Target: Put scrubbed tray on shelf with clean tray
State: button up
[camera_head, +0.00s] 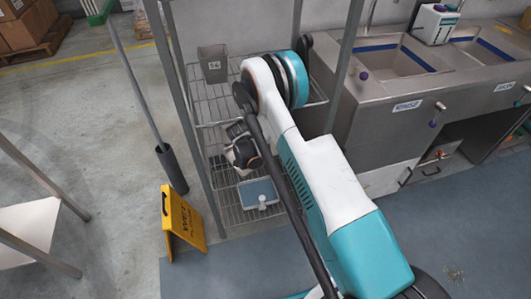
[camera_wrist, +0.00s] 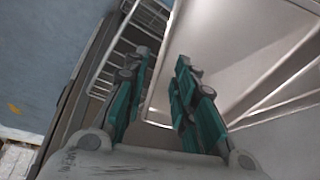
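A blue-grey tray (camera_head: 258,193) lies on the low wire level of the rack, with a small pale object at its front edge. I cannot tell whether it is the clean or the scrubbed tray. In the wrist view, the two teal fingers of my gripper (camera_wrist: 163,62) stand apart with a gap between them. A broad pale grey surface with raised edges (camera_wrist: 225,50) lies beyond and to the right of the fingers. Its left edge shows through the gap, and I cannot tell what it is. My arm hides much of the rack in the head view.
A wire rack (camera_head: 228,215) stands left of a steel sink counter (camera_head: 375,105) with basins. A grey bin marked 56 (camera_head: 213,65) sits on its upper level. A yellow wet-floor sign (camera_head: 183,222) stands at its front left. Blue-grey floor (camera_head: 470,230) is clear at the right.

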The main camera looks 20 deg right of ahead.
jog(key=s+a, duration=0.1)
jog(key=a, duration=0.1)
jog(key=s+a+p, duration=0.1)
jog(key=a, duration=0.1)
jog(key=s+a+p, duration=0.1)
jog(key=s+a, duration=0.1)
jog(key=a, duration=0.1)
jog(key=shift+s, duration=0.1)
dwell(0.4)
